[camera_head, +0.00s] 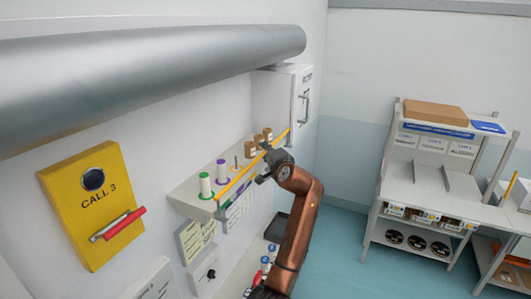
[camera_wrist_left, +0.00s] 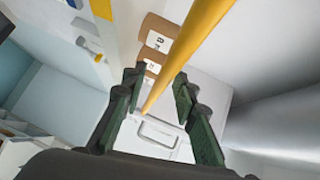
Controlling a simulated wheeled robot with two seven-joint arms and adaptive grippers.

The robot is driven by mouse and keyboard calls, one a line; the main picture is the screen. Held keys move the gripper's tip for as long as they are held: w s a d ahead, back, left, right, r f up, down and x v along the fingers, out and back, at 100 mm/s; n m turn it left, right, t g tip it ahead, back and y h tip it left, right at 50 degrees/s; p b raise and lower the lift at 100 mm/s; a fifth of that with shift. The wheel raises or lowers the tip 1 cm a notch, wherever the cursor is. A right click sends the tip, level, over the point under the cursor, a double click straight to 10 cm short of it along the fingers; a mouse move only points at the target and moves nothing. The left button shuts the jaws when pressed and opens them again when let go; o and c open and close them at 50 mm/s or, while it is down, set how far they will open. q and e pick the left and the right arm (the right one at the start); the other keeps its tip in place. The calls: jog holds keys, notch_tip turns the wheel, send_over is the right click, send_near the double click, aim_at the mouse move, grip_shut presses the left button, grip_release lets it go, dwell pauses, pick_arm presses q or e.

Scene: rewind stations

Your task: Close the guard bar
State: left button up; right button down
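The guard bar (camera_head: 236,183) is a long thin yellow bar running slantwise along the front of the spool shelf (camera_head: 187,196) on the wall, in the head view. My left gripper (camera_head: 264,164) is at the bar's far half, close to the shelf's front. In the left wrist view the guard bar (camera_wrist_left: 193,38) runs from the top edge down between the two dark green fingers of my left gripper (camera_wrist_left: 160,88). The fingers are spread, with visible gaps beside the bar. Whether the bar lies fully between them in depth is hard to tell. My right gripper is not in view.
Spools with green (camera_head: 205,186) and purple (camera_head: 221,173) ends and several brown spools (camera_head: 250,150) stand on the shelf. A white cabinet (camera_head: 280,95) is beyond it. A large grey roll (camera_head: 150,80) hangs above. A yellow call box (camera_head: 90,225) is at left.

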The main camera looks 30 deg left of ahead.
pick_arm(q)
jog(key=v, duration=1.2)
jog(key=shift+f, duration=0.15)
